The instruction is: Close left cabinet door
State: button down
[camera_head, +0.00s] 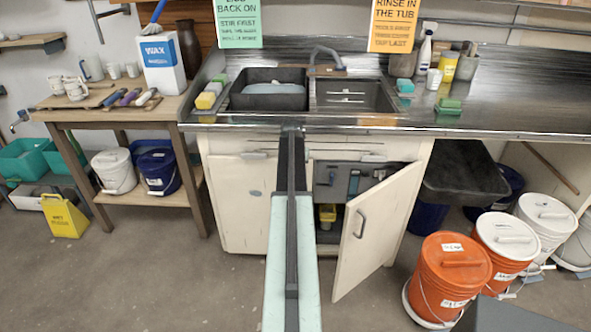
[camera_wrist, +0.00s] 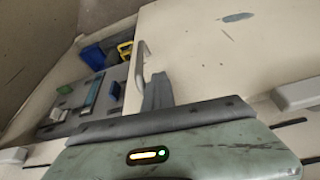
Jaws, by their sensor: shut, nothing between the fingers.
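The left cabinet door (camera_head: 235,205) is under the sink and looks flush or nearly flush with the cabinet front; my arm covers its right part. In the wrist view, which looks upside down, the cream panel of this left door (camera_wrist: 240,50) fills the right side, with its handle (camera_wrist: 140,65) near its edge. My gripper (camera_wrist: 157,92) is shut and empty, with its fingers in front of the panel beside the handle. Contact cannot be told. The right cabinet door (camera_head: 375,230) stands wide open, swung out to the right.
The open compartment holds a yellow item (camera_head: 327,214) and grey and blue things. An orange bucket (camera_head: 448,275) and several white-lidded buckets stand at the right. The floor left of my arm is clear.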

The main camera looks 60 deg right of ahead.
jog(key=shift+w+d+r, duration=0.2)
jog(key=shift+w+d, duration=0.2)
jog(key=shift+w, duration=0.2)
jog(key=s+a, duration=0.3)
jog(key=a, duration=0.2)
jog(key=p+v, duration=0.9)
jog(key=shift+s+r+p, duration=0.25)
jog(key=shift+r+p, duration=0.05)
jog(key=shift+p, duration=0.05)
jog(key=shift+d, duration=0.1)
